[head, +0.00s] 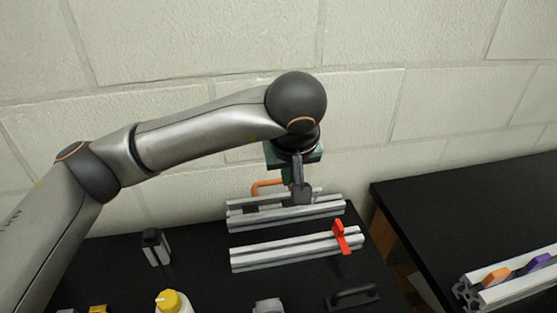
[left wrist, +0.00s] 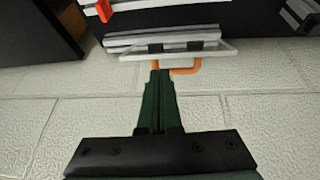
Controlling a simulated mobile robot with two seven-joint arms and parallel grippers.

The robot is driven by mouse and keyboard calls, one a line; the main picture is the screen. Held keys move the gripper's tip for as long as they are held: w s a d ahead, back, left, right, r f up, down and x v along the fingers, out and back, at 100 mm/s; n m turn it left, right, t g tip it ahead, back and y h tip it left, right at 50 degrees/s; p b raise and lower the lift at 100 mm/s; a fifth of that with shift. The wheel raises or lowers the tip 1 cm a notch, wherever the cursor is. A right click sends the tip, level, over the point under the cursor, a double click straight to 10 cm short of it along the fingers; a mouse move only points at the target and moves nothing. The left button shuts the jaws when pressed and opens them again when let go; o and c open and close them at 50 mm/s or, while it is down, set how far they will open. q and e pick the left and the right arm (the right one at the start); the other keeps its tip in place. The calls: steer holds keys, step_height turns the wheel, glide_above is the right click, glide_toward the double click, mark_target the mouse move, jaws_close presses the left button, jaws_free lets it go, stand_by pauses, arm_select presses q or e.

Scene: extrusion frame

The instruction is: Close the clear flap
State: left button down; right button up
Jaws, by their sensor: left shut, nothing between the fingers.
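The clear flap (left wrist: 180,52) is a thin see-through panel with two black hinges along the rear silver extrusion (head: 285,215). In the left wrist view it reaches from that bar (left wrist: 160,36) toward the wall. Its orange handle (left wrist: 186,68) sits at its wall-side edge and also shows in the head view (head: 266,185). I cannot tell the flap's exact tilt. My left gripper (head: 301,196) is shut and empty, beside the handle at the flap's wall-side edge. The green fingers (left wrist: 160,75) are close to that edge; contact is unclear. My right gripper is not in view.
A front extrusion (head: 283,252) carries a red lever (head: 341,236). A dark block (head: 155,246), a yellow-capped bottle (head: 172,302) and a black handle (head: 353,297) are on the black table. The block wall stands close behind. A second black table (head: 430,205) is at right.

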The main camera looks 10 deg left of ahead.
mark_target(274, 181)
arm_select(q)
steer(key=shift+t+y, duration=0.6)
steer(key=shift+y, duration=0.2)
steer(key=w+a+f, duration=0.1)
steer(key=w, duration=0.1)
steer(key=w+a+f, duration=0.2)
steer(key=w+a+f+p, duration=0.1)
steer(key=w, duration=0.1)
steer(key=shift+w+a+f, duration=0.2)
steer(key=shift+w+a, duration=0.05)
steer(key=shift+w+a+f, duration=0.1)
steer(key=shift+w+f, duration=0.25)
steer(key=shift+f, duration=0.2)
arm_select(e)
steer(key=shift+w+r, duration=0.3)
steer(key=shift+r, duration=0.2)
arm_select(q)
steer(key=shift+s, duration=0.4)
steer(key=shift+d, duration=0.2)
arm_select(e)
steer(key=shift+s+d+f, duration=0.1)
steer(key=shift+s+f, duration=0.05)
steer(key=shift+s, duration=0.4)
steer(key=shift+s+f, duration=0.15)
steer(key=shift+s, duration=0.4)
